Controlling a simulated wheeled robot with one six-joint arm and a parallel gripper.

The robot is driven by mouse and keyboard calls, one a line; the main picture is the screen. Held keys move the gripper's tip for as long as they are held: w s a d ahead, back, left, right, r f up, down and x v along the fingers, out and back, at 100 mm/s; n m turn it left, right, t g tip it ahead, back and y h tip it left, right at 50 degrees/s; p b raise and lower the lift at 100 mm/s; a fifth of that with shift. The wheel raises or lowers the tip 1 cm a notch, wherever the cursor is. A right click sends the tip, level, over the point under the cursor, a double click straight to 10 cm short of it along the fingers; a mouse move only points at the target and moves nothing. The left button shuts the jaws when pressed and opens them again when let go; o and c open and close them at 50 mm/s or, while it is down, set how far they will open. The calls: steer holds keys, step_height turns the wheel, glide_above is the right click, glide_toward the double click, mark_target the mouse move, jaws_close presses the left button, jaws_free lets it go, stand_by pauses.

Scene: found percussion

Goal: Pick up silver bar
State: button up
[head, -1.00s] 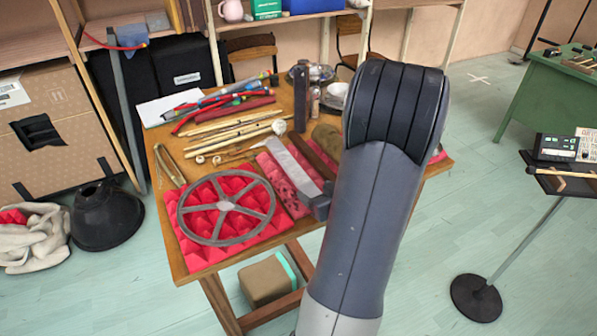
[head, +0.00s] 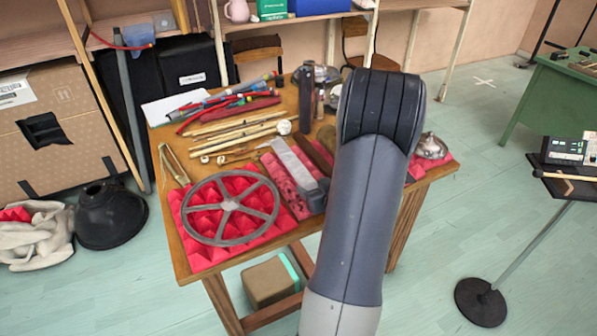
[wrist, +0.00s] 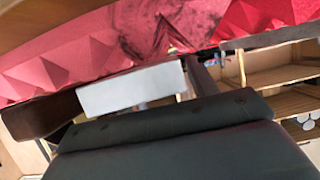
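The silver bar (head: 292,162) lies on a red foam pad (head: 298,206) on the wooden table, its far end pointing up and left in the head view. My gripper (head: 316,194) is low at its near end and hides that end. In the wrist view the bar shows as a pale block (wrist: 130,91), close in front of my gripper. A dark finger-like part (wrist: 200,78) stands right beside the bar's right end. A dark brown piece lies at its left end. I cannot tell whether the fingers are pressed on the bar.
A dark brown bar (head: 317,156) lies just right of the silver bar. A spoked metal wheel (head: 229,208) lies on red foam to the left. A shiny metal object (head: 431,146) is at the right.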

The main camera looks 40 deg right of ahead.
jaws_close()
steer(key=shift+r, duration=0.1)
stand_by(0.3)
